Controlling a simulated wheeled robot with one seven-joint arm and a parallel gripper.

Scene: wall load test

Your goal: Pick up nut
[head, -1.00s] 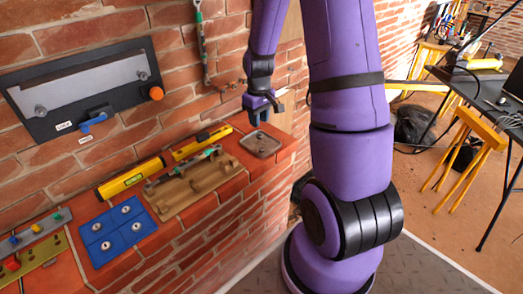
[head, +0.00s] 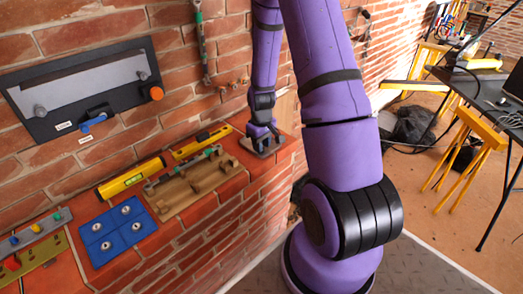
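My gripper (head: 264,143) points down at a small grey metal tray (head: 247,144) on the right end of the brick ledge. Its fingertips are at or just above the tray and cover most of it. The fingers are too small to tell whether they are open or shut. No nut can be made out in the tray, as the gripper hides its middle. Several small round metal pieces sit on a blue mat (head: 117,229) at the left of the ledge; they are too small to tell whether they are nuts.
A wooden holder (head: 193,191) with a tool in it, a yellow level (head: 132,178) and a second yellow tool (head: 201,141) lie left of the tray. A dark panel (head: 45,127) with an orange knob hangs on the brick wall. A hanging tool (head: 203,50) is on the wall above.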

